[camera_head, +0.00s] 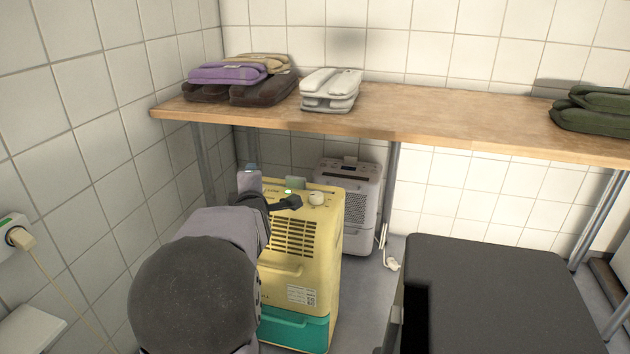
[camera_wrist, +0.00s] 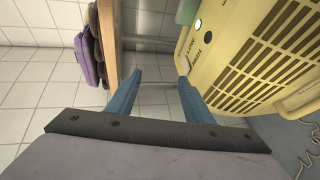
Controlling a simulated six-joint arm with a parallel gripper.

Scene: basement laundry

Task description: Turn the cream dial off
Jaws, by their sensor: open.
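The cream dial (camera_head: 317,198) is a round knob on the top panel of a yellow dehumidifier-like unit (camera_head: 323,240), towards its right side. Its pointer setting is too small to read. My gripper (camera_head: 251,168) is at the unit's back left, apart from the dial and to its left. Its blue fingers also show in the wrist view (camera_wrist: 160,76), spread apart with nothing between them. The yellow unit fills the upper right of that view (camera_wrist: 219,40), with a lit green lamp (camera_wrist: 198,24). I cannot make out the dial there.
A pale green block (camera_head: 295,183) stands on the unit's top, left of the dial. A grey-white appliance (camera_head: 360,215) stands behind. A wooden shelf (camera_head: 430,115) with folded cloths overhangs the back. A dark box (camera_head: 500,290) is at front right; a tiled wall (camera_head: 90,130) is left.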

